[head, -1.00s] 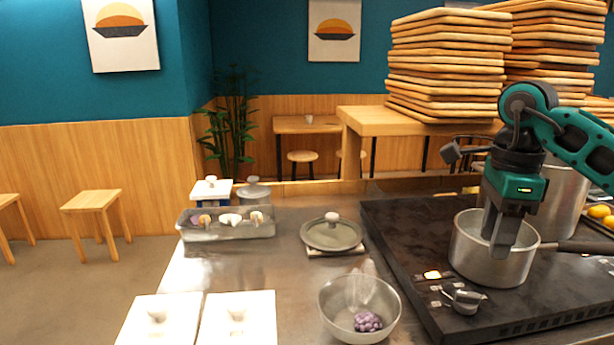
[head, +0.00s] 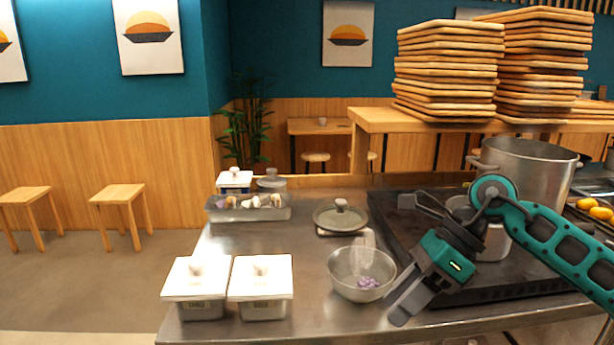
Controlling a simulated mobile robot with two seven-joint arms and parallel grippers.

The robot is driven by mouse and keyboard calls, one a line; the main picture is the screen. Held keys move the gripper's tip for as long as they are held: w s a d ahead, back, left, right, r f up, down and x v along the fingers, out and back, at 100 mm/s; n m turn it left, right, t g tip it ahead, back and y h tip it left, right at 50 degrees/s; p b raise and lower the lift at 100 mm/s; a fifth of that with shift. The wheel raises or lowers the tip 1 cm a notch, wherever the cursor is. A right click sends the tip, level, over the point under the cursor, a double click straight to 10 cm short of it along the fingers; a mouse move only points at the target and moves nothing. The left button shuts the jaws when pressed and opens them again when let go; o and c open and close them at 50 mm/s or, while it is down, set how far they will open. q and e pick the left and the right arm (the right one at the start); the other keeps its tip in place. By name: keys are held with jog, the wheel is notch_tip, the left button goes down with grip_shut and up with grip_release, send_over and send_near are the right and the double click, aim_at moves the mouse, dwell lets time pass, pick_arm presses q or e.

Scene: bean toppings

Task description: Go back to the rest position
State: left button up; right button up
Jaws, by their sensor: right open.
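My right gripper (head: 400,299) is open and empty. It hangs in front of the stove, just right of the metal bowl, with its fingers pointing down and to the left. The metal bowl (head: 345,286) stands on the steel counter and holds a small purple clump (head: 367,283). A saucepan (head: 497,243) stands on the black stove (head: 398,226), partly hidden behind my right arm. My left gripper is not in view.
Two white-lidded containers (head: 196,280) (head: 260,278) stand at the counter's front left. A lid (head: 340,217) lies behind the bowl. A large pot (head: 525,172) and stacked boards (head: 448,72) are at the back right.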

jog(key=s+a+r+m+t+y, duration=0.1)
jog(key=s+a+m+t+y, duration=0.3)
jog(key=a+m+y, duration=0.75)
jog(key=w+d+f+m+t+h, duration=0.1)
jog(key=d+f+m+t+h, duration=0.5)
jog(key=m, duration=0.7)
jog(key=d+f+m+t+h, duration=0.3)
jog(key=f+m+t+h, duration=0.35)
jog(key=m, duration=0.75)
jog(key=s+d+f+m+g+h, duration=0.2)
jog(key=s+f+m, duration=0.3)
jog(key=f, duration=0.3)
jog(key=s+d+f+m+g+h+p, duration=0.1)
jog(key=s+d+f+m+g+h, duration=0.1)
jog(key=s+d+f+m, duration=0.2)
jog(key=s+f+m, duration=0.1)
jog(key=s+f, duration=0.2)
jog(key=f, duration=0.1)
jog(key=shift+s+d+h, duration=0.15)
jog(key=shift+s+h, duration=0.05)
jog(key=shift+h, duration=0.1)
